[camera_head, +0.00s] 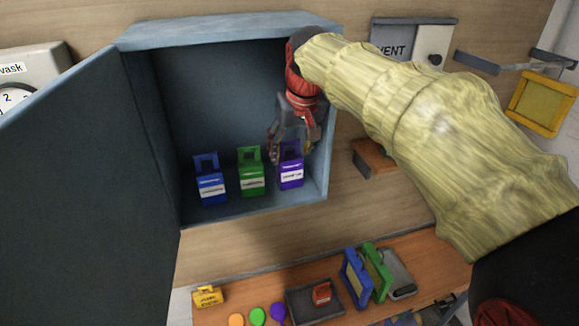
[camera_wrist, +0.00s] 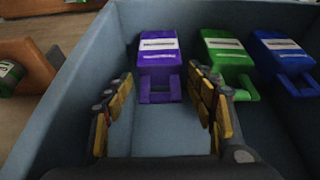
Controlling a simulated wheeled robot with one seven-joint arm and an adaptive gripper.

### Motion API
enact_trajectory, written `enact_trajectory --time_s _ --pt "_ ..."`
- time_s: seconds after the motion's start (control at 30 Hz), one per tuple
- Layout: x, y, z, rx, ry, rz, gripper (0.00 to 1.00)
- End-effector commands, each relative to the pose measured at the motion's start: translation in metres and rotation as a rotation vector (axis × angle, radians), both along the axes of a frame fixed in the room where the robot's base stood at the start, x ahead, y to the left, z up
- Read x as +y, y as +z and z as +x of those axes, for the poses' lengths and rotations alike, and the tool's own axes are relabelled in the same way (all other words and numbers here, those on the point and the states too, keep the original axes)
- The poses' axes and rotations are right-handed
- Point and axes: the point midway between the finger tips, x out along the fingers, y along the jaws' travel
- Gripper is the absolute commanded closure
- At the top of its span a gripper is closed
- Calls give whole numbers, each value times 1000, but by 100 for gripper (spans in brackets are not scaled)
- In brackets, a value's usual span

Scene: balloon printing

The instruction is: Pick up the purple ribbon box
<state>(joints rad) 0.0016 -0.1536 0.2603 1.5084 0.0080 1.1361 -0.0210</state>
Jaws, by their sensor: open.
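The purple ribbon box (camera_head: 291,174) stands at the right end of a row inside the open blue cabinet. It has a white label and a looped handle on top. My gripper (camera_head: 291,150) is inside the cabinet just above it, its fingers around the level of the handle. In the wrist view the purple box (camera_wrist: 159,66) lies straight ahead, with its handle between the open yellow-padded fingers (camera_wrist: 166,112). I see no clear contact; the fingers look apart from the box on both sides.
A green box (camera_head: 250,177) and a blue box (camera_head: 210,185) stand to the left in the cabinet (camera_head: 255,212). The cabinet's right wall is close to my gripper. The open door (camera_head: 90,190) is at left. Below, a table (camera_head: 440,272) holds a tray, frames and colored discs.

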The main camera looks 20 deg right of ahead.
Motion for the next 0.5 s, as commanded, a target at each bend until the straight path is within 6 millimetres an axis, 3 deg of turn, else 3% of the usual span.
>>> enact_trajectory --time_s 0.2,0.5 --pt "0 -23 10 -1 0 0 44" --pt "0 -27 12 -3 0 0 44"
